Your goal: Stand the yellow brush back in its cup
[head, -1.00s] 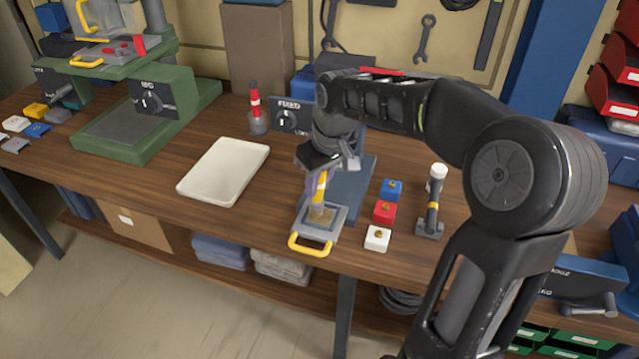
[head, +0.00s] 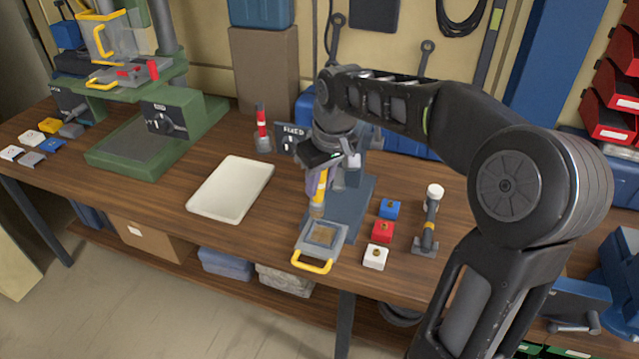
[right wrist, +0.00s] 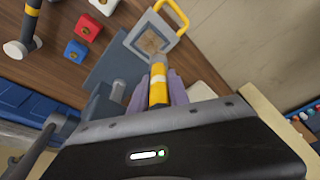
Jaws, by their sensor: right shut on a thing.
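My right gripper (head: 319,180) is shut on the yellow brush (head: 321,190), with the brush's tip pointing down. In the right wrist view, the brush's yellow handle with a pale band (right wrist: 158,85) sits between the purple-grey fingers of the gripper (right wrist: 160,92). The brush tip is just behind the small grey tray with a yellow handle (head: 322,238), seemingly above the bench. A short grey cylinder (right wrist: 118,91) stands beside the brush in the right wrist view; I cannot tell whether it is the cup. My left gripper is out of view.
A white tray (head: 232,188) lies left.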

